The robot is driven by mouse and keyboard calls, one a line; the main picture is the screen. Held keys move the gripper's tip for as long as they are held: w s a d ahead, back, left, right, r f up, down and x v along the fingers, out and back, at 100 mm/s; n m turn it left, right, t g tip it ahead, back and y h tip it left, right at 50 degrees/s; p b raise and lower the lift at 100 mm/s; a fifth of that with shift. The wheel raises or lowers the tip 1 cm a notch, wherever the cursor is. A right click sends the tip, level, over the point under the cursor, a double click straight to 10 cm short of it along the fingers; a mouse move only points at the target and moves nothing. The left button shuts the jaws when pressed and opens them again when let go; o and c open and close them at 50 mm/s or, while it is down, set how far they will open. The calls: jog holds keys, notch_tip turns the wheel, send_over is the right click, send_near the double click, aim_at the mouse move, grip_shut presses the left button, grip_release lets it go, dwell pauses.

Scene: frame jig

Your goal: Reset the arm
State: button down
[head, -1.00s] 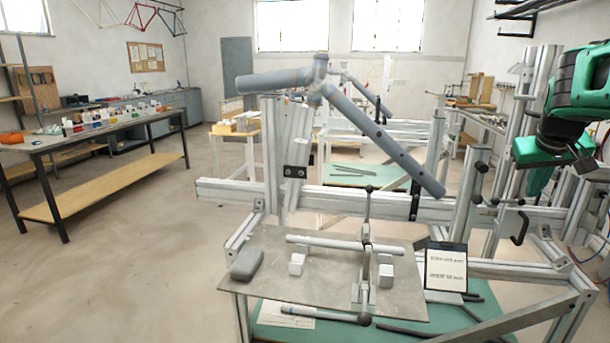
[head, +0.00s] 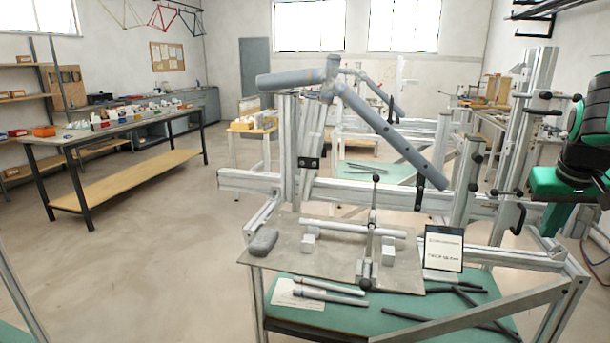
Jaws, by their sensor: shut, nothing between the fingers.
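My black and green arm (head: 588,135) shows at the right edge of the head view, beside the right post of the frame jig. Its lower green part (head: 558,184) reaches left toward that post; I cannot tell the gap between them. The rest of the arm is cut off by the picture edge, and no gripper fingers show. The jig's rail (head: 350,194) carries a grey tube frame (head: 385,130), with one long tube sloping down to the right.
A metal plate (head: 285,255) in front of the jig holds a short tube (head: 352,228), blocks and a grey lump (head: 263,242). A small sign (head: 443,248) stands at its right. Dark rods lie on the green shelf below. Open floor (head: 150,250) lies left, before a long workbench (head: 110,130).

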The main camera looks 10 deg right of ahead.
jog(key=s+a+f+g+y, duration=0.2)
jog(key=s+a+f, duration=0.4)
jog(key=s+a, duration=0.1)
jog(key=s+a+f+m+g+y, duration=0.1)
jog(key=s+a+f, duration=0.5)
jog(key=s+a, duration=0.2)
jog(key=shift+s+a+f+g+y, duration=0.2)
jog(key=shift+s+f+g+y, duration=0.2)
jog(key=shift+s, duration=0.8)
jog(key=shift+w+f, duration=0.2)
jog(key=shift+w, duration=0.45)
jog(key=c, duration=2.5)
grip_release()
